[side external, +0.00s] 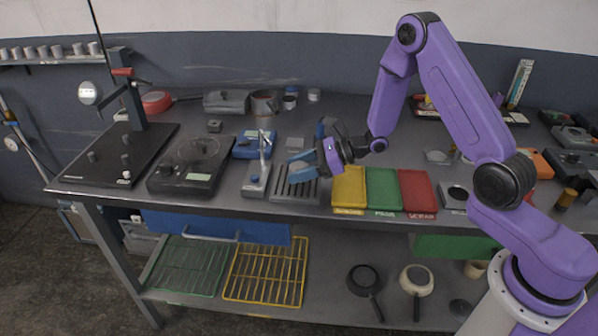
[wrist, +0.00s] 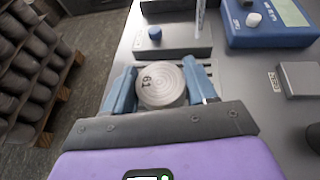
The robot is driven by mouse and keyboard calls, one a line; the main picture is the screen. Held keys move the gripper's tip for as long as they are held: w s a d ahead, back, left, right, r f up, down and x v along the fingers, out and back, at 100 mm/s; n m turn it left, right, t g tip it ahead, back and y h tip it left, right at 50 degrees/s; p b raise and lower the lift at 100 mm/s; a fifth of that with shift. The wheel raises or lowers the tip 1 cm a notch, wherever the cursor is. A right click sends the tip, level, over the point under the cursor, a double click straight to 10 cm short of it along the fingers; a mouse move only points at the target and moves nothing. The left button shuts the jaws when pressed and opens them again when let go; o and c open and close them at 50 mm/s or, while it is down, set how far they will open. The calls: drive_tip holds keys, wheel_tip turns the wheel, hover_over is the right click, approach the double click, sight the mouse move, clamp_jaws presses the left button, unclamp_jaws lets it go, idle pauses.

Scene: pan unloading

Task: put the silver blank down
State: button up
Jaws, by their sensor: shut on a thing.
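The silver blank (wrist: 161,86) is a round, pale metal disc with ring marks and a number on its face, in the middle of the wrist view. My gripper (wrist: 160,88) has its two blue fingers shut on it, one on each side. In the side view my gripper (side external: 306,164) is over a grey slatted rack (side external: 284,194) near the bench's front edge. Slats also show around the blank in the wrist view. I cannot tell whether the blank touches the rack. The fingers partly hide it in the side view.
Left of the rack stands a grey device with an upright post (side external: 257,178). Right of it are yellow (side external: 348,188), green (side external: 383,188) and red (side external: 417,190) trays, apparently empty. A blue scale (side external: 253,145) and a small grey block (side external: 295,143) stand behind.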

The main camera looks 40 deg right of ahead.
drive_tip(key=shift+f, duration=0.6)
drive_tip(key=shift+f, duration=0.1)
drive_tip(key=o, duration=1.1)
drive_tip(key=shift+o, duration=0.2)
